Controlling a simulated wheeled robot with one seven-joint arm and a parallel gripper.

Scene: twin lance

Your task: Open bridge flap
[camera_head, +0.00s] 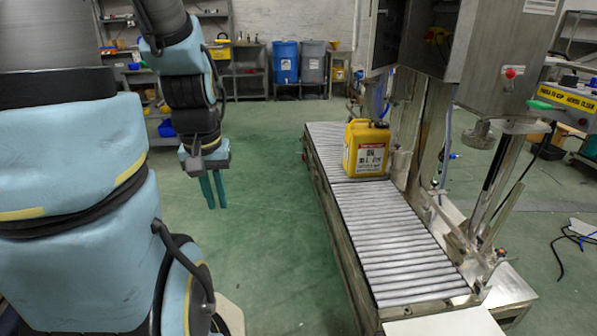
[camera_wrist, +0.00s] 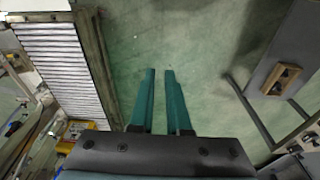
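My gripper (camera_head: 217,205) hangs fingers-down over the green floor, left of the roller conveyor and apart from it. In the wrist view its two teal fingers (camera_wrist: 159,72) show a narrow gap with bare floor between them, so it is open and empty. A pale flat plate (camera_head: 447,322) lies at the near end of the conveyor, cut off by the bottom edge; it may be the bridge flap, but I cannot tell for sure. A pale plate edge also shows at the top left of the wrist view (camera_wrist: 38,4).
A yellow jerrycan (camera_head: 366,149) stands upright on the roller conveyor (camera_head: 395,240). A steel filling machine (camera_head: 500,75) rises along the conveyor's right side. Blue and grey bins (camera_head: 285,62) and shelves stand at the back. The green floor (camera_head: 265,180) left of the conveyor is clear.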

